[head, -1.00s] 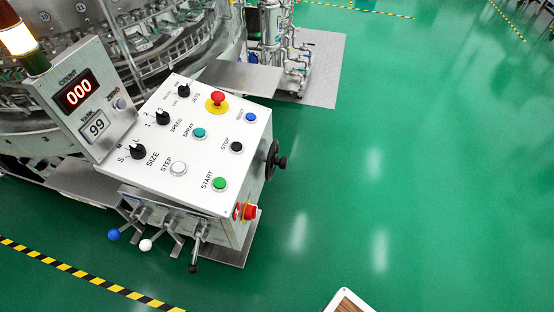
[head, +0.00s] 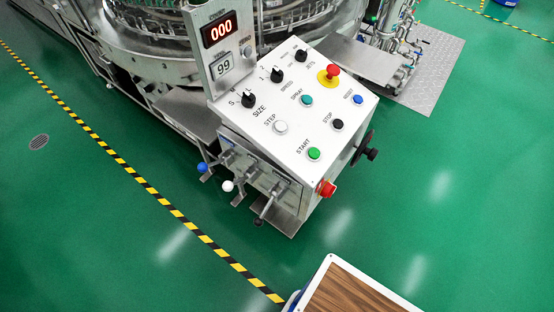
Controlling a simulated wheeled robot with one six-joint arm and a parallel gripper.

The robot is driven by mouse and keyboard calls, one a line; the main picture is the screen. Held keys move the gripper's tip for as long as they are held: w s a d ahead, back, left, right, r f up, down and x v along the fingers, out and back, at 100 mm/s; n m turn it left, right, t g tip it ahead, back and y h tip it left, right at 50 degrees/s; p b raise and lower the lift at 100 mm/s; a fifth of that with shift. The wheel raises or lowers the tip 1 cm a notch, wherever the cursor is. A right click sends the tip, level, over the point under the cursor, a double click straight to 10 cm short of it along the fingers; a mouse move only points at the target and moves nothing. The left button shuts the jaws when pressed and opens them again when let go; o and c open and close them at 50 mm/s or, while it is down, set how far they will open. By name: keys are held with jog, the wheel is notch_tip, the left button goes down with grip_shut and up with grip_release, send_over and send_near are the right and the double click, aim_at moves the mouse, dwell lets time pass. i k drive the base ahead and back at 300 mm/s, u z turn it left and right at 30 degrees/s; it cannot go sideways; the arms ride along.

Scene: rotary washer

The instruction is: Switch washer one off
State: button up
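The washer's control box (head: 322,104) stands in the upper middle of the head view, with a sloped white panel. On it are a green START button (head: 313,154), a black STOP button (head: 338,125), a white STEP button (head: 280,127), a teal SPRAY button (head: 307,100), a blue button (head: 358,99) and a red mushroom button on yellow (head: 333,72). Black SIZE (head: 248,100) and SPEED (head: 277,75) knobs sit at its left. The display (head: 220,29) reads 000 above 99. My gripper is not in view.
Levers with blue (head: 202,168), white (head: 227,186) and black ends stick out below the box. A black handwheel (head: 369,152) juts from its right side. A yellow-black floor line (head: 150,186) runs diagonally at left. Green floor is free at right.

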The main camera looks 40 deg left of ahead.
aim_at(330, 188)
jog(key=u, duration=0.9)
jog(key=k, duration=1.3)
jog(key=z, duration=0.75)
jog(key=i, duration=1.2)
jog(key=u, duration=0.8)
jog(key=i, duration=0.45)
jog(key=k, duration=0.5)
jog(key=u, duration=0.05)
